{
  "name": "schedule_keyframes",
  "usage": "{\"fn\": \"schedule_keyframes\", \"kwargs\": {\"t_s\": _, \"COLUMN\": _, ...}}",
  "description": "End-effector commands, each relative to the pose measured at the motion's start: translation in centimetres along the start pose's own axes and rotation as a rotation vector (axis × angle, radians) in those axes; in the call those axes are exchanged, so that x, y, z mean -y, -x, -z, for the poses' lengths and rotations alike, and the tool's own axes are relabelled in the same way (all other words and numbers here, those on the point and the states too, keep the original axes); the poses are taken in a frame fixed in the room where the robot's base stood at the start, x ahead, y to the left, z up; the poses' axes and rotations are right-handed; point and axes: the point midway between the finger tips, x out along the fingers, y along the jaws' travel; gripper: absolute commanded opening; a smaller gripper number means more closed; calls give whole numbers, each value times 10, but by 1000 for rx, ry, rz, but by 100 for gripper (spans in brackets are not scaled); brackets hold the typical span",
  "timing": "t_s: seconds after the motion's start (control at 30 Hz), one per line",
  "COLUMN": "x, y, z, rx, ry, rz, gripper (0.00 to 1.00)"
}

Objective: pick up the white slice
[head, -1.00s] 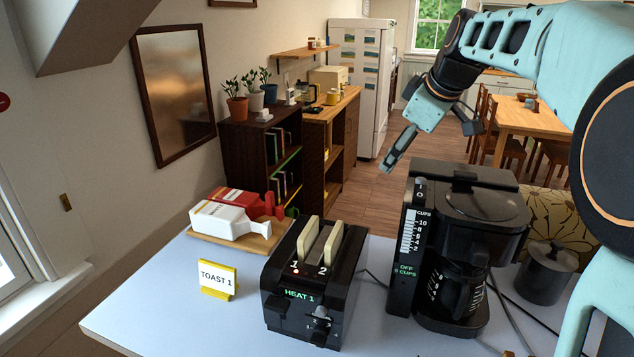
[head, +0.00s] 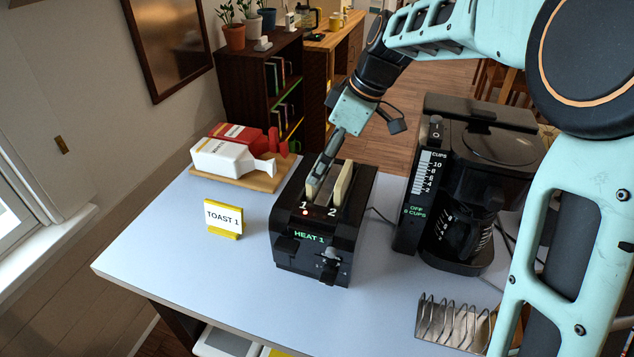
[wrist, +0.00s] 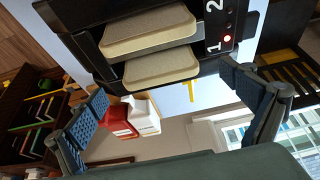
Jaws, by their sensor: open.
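A black toaster (head: 310,255) stands on the table with two pale cream slices upright in its slots. The slot 1 slice (head: 312,190) is partly hidden by my gripper (head: 327,157); the slot 2 slice (head: 344,185) is beside it. I cannot tell from colour which is the white one. In the wrist view the slot 1 slice (wrist: 162,67) is nearer and the slot 2 slice (wrist: 148,30) lies beyond it. My gripper (wrist: 166,101) is open and empty, its fingers spread wide, close to the slot 1 slice. I see no clear contact.
A coffee maker (head: 470,180) stands right of the toaster, with a wire rack (head: 450,322) in front. A yellow-based TOAST 1 sign (head: 224,218) is to the left. White (head: 228,160) and red (head: 240,135) packages lie on a wooden board behind. The table's front left is clear.

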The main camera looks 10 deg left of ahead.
Motion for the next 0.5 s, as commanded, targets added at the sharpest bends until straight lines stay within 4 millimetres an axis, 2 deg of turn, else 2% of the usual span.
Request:
{"fn": "schedule_keyframes", "kwargs": {"t_s": 0.2, "x": 1, "y": -31, "z": -2, "rx": 1, "ry": 0, "rz": 3, "gripper": 97}}
{"fn": "schedule_keyframes", "kwargs": {"t_s": 0.5, "x": 0, "y": -37, "z": -2, "rx": 1, "ry": 0, "rz": -1, "gripper": 97}}
